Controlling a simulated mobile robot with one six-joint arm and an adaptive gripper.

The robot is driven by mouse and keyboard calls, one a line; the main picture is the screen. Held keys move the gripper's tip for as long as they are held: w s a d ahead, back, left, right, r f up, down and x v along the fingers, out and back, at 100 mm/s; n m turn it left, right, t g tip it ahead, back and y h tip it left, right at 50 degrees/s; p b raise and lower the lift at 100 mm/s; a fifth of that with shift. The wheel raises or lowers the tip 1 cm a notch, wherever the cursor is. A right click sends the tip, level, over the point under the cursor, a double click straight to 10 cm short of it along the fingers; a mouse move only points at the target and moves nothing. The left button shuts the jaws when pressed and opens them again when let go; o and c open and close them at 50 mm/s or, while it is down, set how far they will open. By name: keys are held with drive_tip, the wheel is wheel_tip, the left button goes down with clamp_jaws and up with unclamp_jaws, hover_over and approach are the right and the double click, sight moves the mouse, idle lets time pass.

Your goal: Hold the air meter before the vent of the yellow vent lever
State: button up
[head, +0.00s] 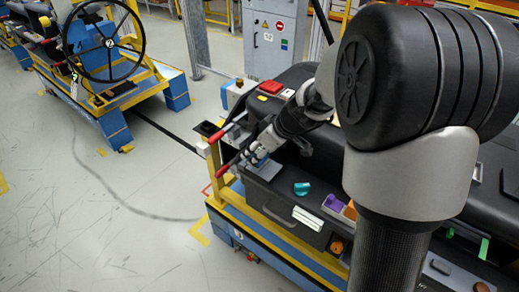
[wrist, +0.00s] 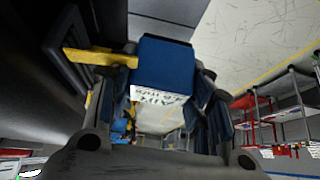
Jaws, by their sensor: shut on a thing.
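The air meter, a blue block (wrist: 163,65) with a white lettered label, sits between the fingers of my gripper (wrist: 168,75) in the wrist view. My gripper is shut on it. The yellow vent lever (wrist: 100,57) sticks out from a dark vent frame (wrist: 66,47) at the left. Its tip comes close to the meter's left side; I cannot tell whether they touch. In the head view my gripper (head: 264,146) is low over the dashboard's left end, with a blue-grey piece, likely the meter, just below it. The yellow lever is not clear there.
The black dashboard (head: 262,203) stands on a blue and yellow cart (head: 281,237). Red-tipped levers (head: 227,169) stick out beside my gripper. A teal knob (head: 301,188) and a purple block (head: 334,203) sit to the right. The floor at left is mostly clear.

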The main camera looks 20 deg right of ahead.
drive_tip(key=s+a+r, duration=0.2)
drive_tip(key=s+a, duration=0.2)
drive_tip(key=a, duration=0.2)
drive_tip(key=shift+s+r, duration=0.2)
drive_tip(key=shift+r, duration=0.2)
